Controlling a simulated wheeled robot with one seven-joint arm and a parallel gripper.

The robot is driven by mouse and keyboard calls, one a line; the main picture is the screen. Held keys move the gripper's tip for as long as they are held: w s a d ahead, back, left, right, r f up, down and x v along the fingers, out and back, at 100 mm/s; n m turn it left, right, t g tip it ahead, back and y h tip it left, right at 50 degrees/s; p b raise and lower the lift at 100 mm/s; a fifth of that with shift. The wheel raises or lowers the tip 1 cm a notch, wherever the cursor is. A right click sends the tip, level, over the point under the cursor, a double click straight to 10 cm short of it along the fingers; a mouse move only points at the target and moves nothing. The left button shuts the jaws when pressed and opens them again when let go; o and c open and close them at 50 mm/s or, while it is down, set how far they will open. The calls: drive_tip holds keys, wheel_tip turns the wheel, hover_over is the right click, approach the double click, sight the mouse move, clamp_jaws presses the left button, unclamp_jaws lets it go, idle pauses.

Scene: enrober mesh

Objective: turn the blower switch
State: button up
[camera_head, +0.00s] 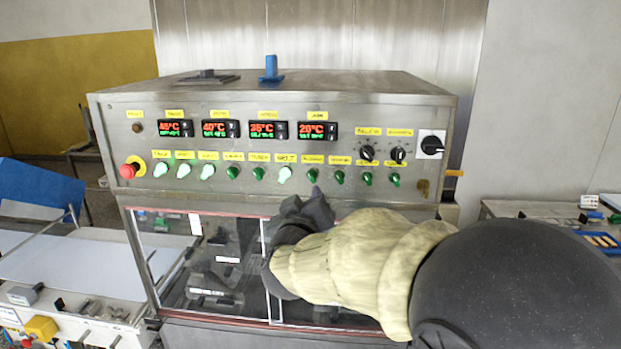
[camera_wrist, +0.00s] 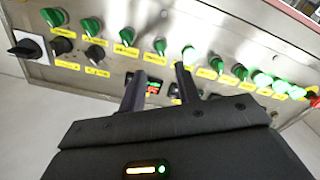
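The control panel (camera_head: 270,150) has a row of green knobs under small yellow labels. The label that seems to read blower is too blurred to be sure of; the green switch (camera_head: 312,176) beneath it is fourth from the right and unlit. That switch also shows upside down in the wrist view (camera_wrist: 160,47). My gripper (camera_head: 316,192) is just below it in the head view. In the wrist view my gripper (camera_wrist: 160,72) is open, its two fingers apart with nothing between them. The switch lies beyond the gap, in line with it; contact is not visible.
A brightly lit knob (camera_head: 285,175) is close on the left and an unlit green knob (camera_head: 339,178) close on the right. A red emergency button (camera_head: 130,167) is at the far left. Black rotary knobs (camera_head: 367,153) are above right. Glass doors (camera_head: 205,260) are below.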

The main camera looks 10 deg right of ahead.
sight(311, 179)
drive_tip(key=p+x, duration=0.2)
drive_tip(key=x, duration=0.7)
drive_tip(key=shift+f, duration=0.1)
clamp_jaws()
